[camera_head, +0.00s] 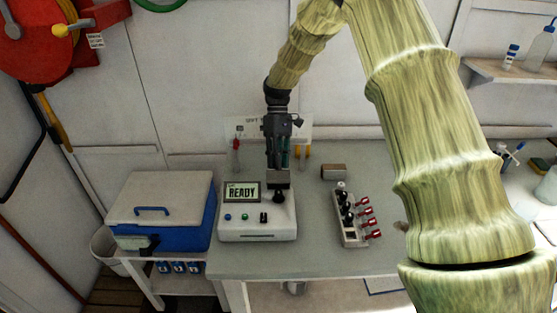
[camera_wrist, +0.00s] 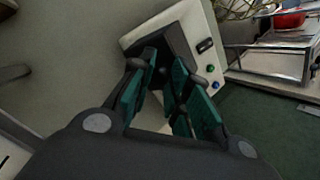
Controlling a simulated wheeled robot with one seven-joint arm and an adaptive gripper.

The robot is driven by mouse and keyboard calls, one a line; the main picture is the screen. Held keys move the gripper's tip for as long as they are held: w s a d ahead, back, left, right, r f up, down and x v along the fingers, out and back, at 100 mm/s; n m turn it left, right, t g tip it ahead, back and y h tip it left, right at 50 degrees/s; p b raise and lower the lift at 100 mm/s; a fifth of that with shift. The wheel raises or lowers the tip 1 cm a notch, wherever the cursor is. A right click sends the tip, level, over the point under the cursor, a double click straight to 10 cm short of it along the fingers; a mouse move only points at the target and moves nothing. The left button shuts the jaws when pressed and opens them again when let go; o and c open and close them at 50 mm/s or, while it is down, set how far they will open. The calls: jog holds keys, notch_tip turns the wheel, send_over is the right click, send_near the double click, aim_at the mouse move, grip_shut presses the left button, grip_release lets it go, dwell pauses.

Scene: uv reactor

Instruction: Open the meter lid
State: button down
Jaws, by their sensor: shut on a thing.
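The meter (camera_head: 257,228) is a white box on the bench with a READY display (camera_head: 242,192) and small buttons on its front. Its dark lid part is at the right rear of its top, beneath my gripper (camera_head: 279,176). A black knob shows there in the head view (camera_head: 279,196). In the wrist view the meter's white casing (camera_wrist: 200,25) lies beyond my teal fingers (camera_wrist: 166,72). The fingers are shut on a dark part of the lid, mostly hidden between them. I cannot tell whether the lid is raised.
A blue cooler with a pale lid (camera_head: 160,195) stands left of the meter. A white stand (camera_head: 246,130) is behind my gripper. The front bench is clear.

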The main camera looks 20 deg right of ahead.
jog(key=shift+s+f, duration=0.15)
jog(key=shift+f, duration=0.5)
jog(key=c, duration=1.4)
grip_release()
jog(key=shift+d, duration=0.1)
jog(key=shift+o, duration=0.2)
jog(key=shift+w, duration=0.35)
jog(key=shift+r, duration=0.1)
jog(key=shift+w+r, duration=0.1)
jog(key=v, duration=1.1)
jog(key=shift+w+r, duration=0.25)
jog(key=shift+r, duration=0.1)
